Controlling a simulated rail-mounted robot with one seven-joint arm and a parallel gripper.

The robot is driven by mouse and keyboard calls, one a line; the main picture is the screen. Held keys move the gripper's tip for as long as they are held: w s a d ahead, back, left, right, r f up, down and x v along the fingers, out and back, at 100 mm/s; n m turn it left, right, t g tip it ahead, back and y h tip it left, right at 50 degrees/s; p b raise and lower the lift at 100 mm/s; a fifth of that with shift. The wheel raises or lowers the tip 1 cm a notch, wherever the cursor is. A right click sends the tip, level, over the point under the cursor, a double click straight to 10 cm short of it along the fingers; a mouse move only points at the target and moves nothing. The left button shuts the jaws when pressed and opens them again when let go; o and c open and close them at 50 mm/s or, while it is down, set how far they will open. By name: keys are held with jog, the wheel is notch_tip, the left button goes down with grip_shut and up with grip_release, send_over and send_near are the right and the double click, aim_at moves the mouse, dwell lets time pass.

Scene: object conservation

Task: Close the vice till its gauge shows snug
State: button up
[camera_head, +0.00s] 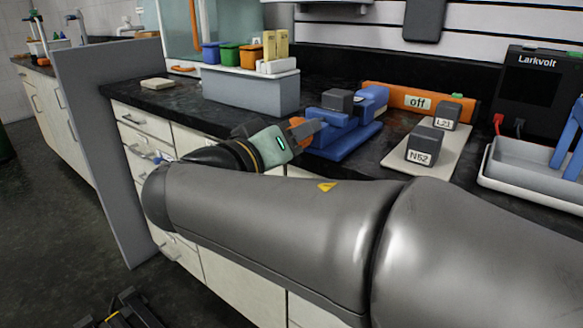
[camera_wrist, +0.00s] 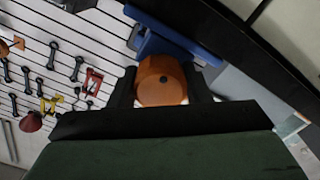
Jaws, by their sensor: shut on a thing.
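The blue vice (camera_head: 345,137) stands on the dark bench, with a dark grey block (camera_head: 338,99) at its jaws; whether both jaws touch the block I cannot tell. Its orange round knob (camera_wrist: 161,80) faces me. My gripper (camera_head: 303,132) is shut on the knob, one dark finger on each side in the wrist view (camera_wrist: 163,88). In the head view the fingers partly hide the knob. Part of the blue vice body (camera_wrist: 170,42) shows beyond the knob in the wrist view. An orange panel (camera_head: 390,97) behind the vice has a label reading "off".
Two dark blocks marked N52 (camera_head: 424,146) and L21 (camera_head: 445,115) sit on a pale board (camera_head: 400,163) right of the vice. A grey box (camera_head: 250,92) with coloured bins stands left. A black Larkvolt unit (camera_head: 540,85) and a pale tray (camera_head: 530,180) are at the right.

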jog(key=m+b, duration=0.3)
jog(key=shift+f, duration=0.25)
jog(key=m, duration=0.1)
jog(key=m+b, duration=0.1)
jog(key=shift+r+m, duration=0.2)
jog(key=shift+m, duration=0.1)
jog(key=m, duration=0.4)
jog(key=shift+r, duration=0.1)
jog(key=shift+m, duration=2.1)
jog(key=o, duration=1)
